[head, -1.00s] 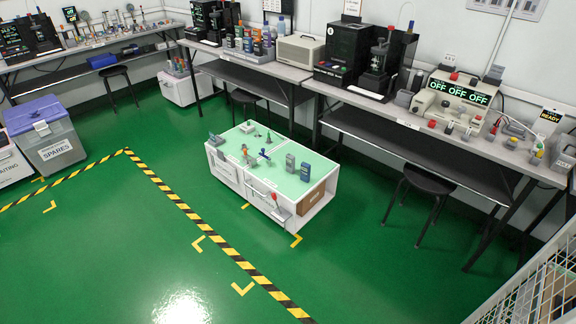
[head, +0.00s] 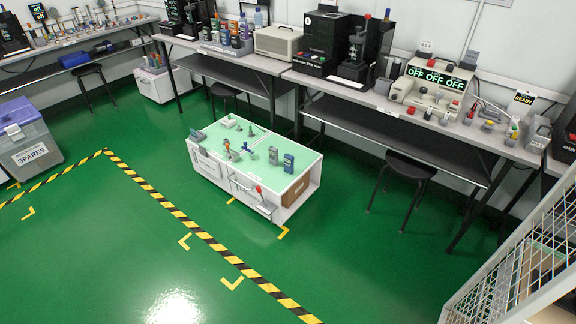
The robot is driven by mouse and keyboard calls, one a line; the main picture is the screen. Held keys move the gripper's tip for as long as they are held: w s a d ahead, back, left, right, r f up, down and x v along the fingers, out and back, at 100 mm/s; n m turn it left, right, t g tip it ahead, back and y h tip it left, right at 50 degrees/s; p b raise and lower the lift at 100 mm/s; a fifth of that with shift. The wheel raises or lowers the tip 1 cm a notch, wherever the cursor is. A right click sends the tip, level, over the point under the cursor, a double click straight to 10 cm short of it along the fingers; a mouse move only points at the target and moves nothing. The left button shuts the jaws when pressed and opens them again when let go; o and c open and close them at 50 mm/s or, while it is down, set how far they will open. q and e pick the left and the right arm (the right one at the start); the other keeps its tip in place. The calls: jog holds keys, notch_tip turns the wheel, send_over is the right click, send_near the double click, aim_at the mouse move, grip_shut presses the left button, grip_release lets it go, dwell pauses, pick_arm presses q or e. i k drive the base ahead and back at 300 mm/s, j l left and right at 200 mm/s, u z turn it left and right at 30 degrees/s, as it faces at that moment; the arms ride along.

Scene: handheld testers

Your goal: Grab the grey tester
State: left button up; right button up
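Two small upright handheld devices stand on the pale green top of a white cart (head: 212,165) in the middle of the floor. The left one (head: 273,155) and the right one (head: 289,163) both look blue-grey at this size. A grey boxy device (head: 537,134) stands at the right end of the long wall bench. I cannot tell for certain which of these is the grey tester. Neither of my grippers is in view.
Small tools and an orange item (head: 227,144) also sit on the cart. A stool (head: 408,167) stands right of it by the bench (head: 350,97). A grey mesh structure (head: 530,262) fills the lower right. The green floor in front of the cart is clear.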

aim_at(272, 151)
jog(key=i, duration=0.9)
jog(key=i+l+u, duration=0.1)
jog(key=i, duration=0.75)
jog(key=i+l+u, duration=0.1)
jog(key=i, duration=0.8)
jog(key=l, duration=0.1)
